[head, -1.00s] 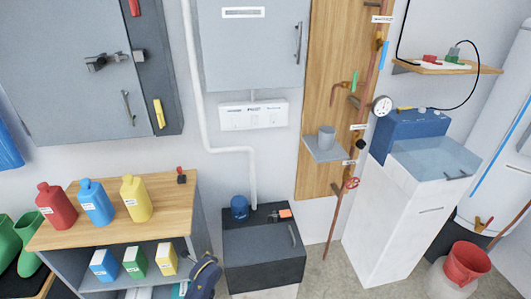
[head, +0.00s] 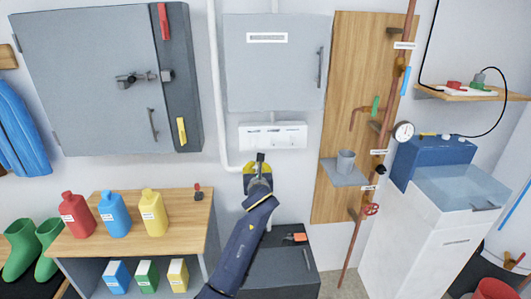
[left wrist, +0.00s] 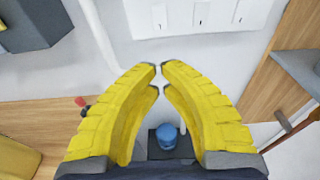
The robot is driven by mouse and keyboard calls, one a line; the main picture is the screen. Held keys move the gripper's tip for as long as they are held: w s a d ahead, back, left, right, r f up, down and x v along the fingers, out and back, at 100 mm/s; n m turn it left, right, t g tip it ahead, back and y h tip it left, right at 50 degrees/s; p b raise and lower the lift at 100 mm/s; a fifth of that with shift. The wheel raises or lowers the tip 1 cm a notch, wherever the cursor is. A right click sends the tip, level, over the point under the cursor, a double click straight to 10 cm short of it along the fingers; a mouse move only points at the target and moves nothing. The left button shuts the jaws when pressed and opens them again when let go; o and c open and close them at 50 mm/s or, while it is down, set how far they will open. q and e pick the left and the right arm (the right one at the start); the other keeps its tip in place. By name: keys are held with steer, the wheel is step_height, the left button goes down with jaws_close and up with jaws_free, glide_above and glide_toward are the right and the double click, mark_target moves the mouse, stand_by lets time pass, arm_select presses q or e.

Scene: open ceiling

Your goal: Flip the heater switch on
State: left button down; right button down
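The white switch panel (head: 273,135) is on the wall below the grey cabinet, with several small switches in a row. Its labels are too small to read, so I cannot tell which switch is the heater's. In the left wrist view the panel (left wrist: 197,17) is at the top, with three switches showing, cut off by the edge. My left gripper (head: 260,157) is just below the panel in the head view, apparently in front of the wall. In the left wrist view its yellow fingertips (left wrist: 161,70) meet with nothing between them. My right gripper is out of view.
The grey cabinet (head: 275,62) hangs above the panel, and a white pipe (head: 216,90) runs down to its left. A wooden board (head: 345,70) with copper pipes and a small shelf stands to the right. A bottle shelf (head: 130,225) is at lower left.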

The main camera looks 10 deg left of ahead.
mark_target(255, 148)
arm_select(q)
steer(key=shift+d+r, duration=0.1)
steer(key=shift+r, duration=0.25)
steer(key=shift+w, duration=0.15)
steer(key=x, duration=1.3)
steer(key=shift+w, duration=0.3)
steer(key=shift+w, duration=0.15)
